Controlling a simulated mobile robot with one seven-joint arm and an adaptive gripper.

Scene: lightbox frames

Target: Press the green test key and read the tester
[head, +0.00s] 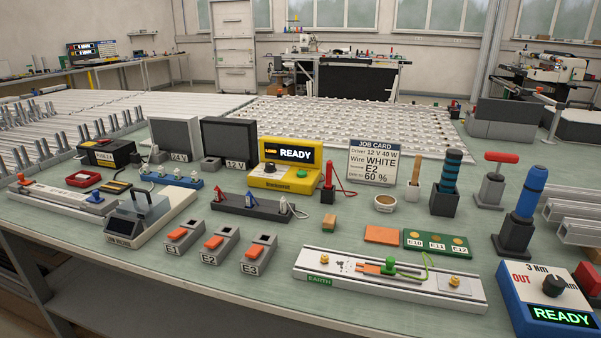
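The yellow tester (270,181) stands at the middle back of the bench; its dark display (292,154) reads READY in pale letters, beside a smaller orange-red mark. On its front are a dark round knob (269,168) and a small round key (301,173) that looks green, though it is too small to be sure. A red probe (328,186) with a red lead stands at its right. My gripper is not in view.
A metal rail (320,262) marked EARTH, with a green clamp (390,263), lies in front. Small grey holders (260,252) marked E1, E2 and E3 stand left of it. A job card (372,162), a black pot (445,200) and upright tools stand right of the yellow tester.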

